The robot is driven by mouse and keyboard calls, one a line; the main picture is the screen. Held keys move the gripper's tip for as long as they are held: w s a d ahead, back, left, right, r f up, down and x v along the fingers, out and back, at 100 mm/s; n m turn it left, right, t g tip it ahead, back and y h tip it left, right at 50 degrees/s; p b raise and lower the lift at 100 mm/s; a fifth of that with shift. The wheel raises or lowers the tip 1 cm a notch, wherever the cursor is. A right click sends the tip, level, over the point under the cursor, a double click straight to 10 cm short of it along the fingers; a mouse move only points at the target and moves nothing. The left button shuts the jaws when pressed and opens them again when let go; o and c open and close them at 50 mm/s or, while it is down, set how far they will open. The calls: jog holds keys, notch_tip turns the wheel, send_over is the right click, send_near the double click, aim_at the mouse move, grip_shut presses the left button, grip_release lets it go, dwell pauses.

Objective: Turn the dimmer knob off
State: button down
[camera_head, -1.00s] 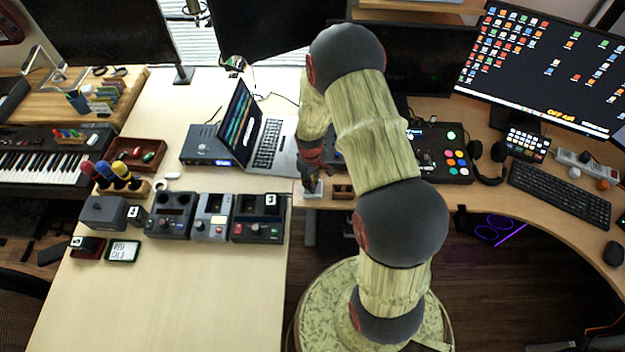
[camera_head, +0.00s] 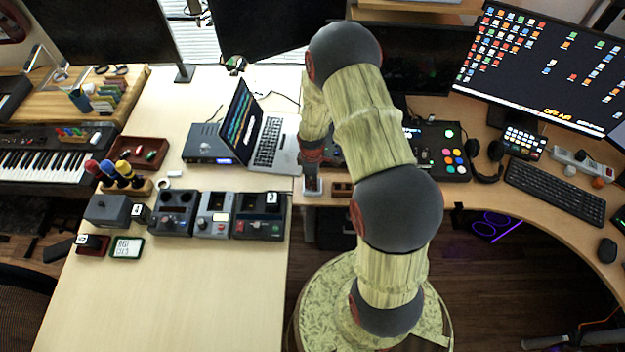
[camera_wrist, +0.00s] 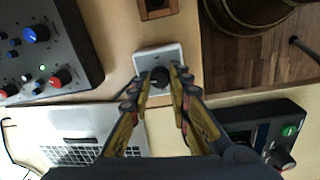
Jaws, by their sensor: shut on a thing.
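The dimmer is a pale square plate (camera_wrist: 149,55) with a round black knob (camera_wrist: 160,76), near the desk's front edge. In the wrist view the fingertips of my gripper (camera_wrist: 160,84) are on either side of the knob, shut on it. The fingers partly cover the plate. In the head view the plate (camera_head: 312,189) shows at the desk edge, directly below my gripper (camera_head: 312,175). The knob itself is hidden there, and I cannot read any mark of its setting.
An open laptop (camera_head: 281,150) stands left of the dimmer. A small wooden tray (camera_head: 341,189) and a control panel with colored buttons (camera_head: 444,155) are to the right. Several boxy devices (camera_head: 214,216) sit on the left table, whose front is clear.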

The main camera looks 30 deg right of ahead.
jog(key=c, duration=1.6)
grip_release()
jog(key=shift+c, duration=0.2)
jog(key=shift+r, duration=0.1)
notch_tip(320, 180, up, 12)
jog(key=shift+s+a, duration=0.2)
jog(key=shift+a, duration=0.05)
